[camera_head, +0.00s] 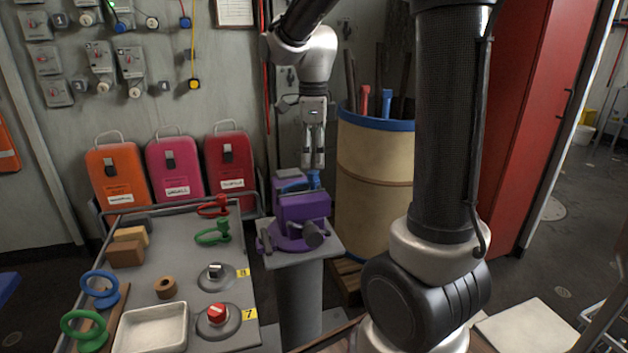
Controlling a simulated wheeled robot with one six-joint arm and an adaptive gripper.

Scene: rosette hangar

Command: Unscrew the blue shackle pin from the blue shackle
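A purple vise (302,208) stands on a grey pedestal at the middle of the view. Blue parts show at its top: what looks like the blue shackle (292,187) lies low between the jaws, and an upright blue piece, likely the blue shackle pin (314,178), stands at its right. The vise hides much of the shackle. My gripper (313,165) points straight down just above the upright blue piece, with its fingertips close to its top. I cannot tell whether they touch it. The fingers look close together, and their gap is too small to judge.
A grey table (190,255) at the left holds a red shackle (214,207), a green shackle (213,234), blue and green ringed pieces, wooden blocks, a tray (150,328) and a red knob (217,313). A tan barrel (375,165) stands close right of the vise.

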